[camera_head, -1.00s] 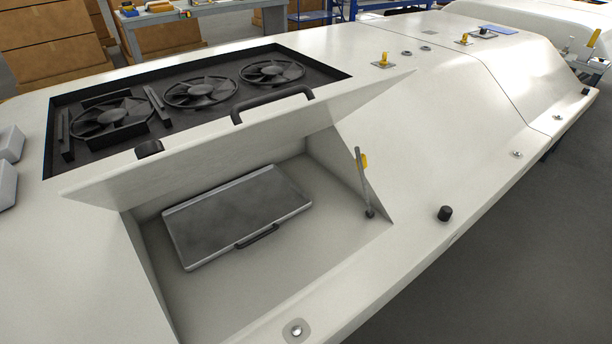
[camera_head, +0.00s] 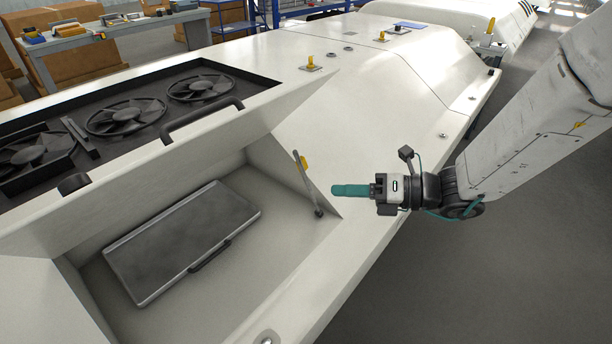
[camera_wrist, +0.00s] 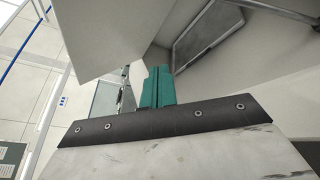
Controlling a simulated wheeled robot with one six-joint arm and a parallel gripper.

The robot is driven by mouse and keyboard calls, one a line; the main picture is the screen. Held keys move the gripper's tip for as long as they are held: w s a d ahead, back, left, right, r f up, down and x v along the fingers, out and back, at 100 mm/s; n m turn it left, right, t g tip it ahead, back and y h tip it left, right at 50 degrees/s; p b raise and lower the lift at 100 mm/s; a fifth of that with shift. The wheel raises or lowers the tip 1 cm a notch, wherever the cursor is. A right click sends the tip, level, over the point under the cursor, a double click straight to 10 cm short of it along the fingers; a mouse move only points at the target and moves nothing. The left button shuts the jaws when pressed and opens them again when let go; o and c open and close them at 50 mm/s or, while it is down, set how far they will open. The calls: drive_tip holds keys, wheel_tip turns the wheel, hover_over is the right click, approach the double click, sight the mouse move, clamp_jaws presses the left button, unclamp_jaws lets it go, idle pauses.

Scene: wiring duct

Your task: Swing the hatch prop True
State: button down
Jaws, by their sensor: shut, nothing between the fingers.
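The hatch prop (camera_head: 308,184) is a thin grey rod with a yellow tab, standing nearly upright, leaning a little, near the right edge of the open recess. Its foot sits on a small dark pivot. The hatch lid (camera_head: 215,135) is raised, with a dark handle (camera_head: 200,118). My gripper (camera_head: 336,190), with teal fingers, is shut and empty just right of the prop, apart from it, pointing left. In the wrist view the teal fingers (camera_wrist: 157,88) are together, and the prop cannot be made out with certainty.
A flat grey panel (camera_head: 182,240) with a handle lies in the recess. Several fans sit in a dark tray (camera_head: 130,118) behind the lid. The sloped white surface (camera_head: 400,100) beyond my gripper is mostly clear.

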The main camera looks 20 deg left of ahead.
drive_tip(key=w+a+f+m+t, duration=0.35)
drive_tip(key=a+f+m, duration=0.25)
drive_tip(key=a, duration=0.6)
drive_tip(key=shift+g+y, duration=0.3)
drive_tip(key=shift+g, duration=0.15)
drive_tip(key=w, duration=0.1)
drive_tip(key=w+d, duration=0.1)
drive_tip(key=w+r, duration=0.1)
drive_tip(key=w, duration=0.1)
drive_tip(key=shift+w+d, duration=0.1)
drive_tip(key=shift+d, duration=0.05)
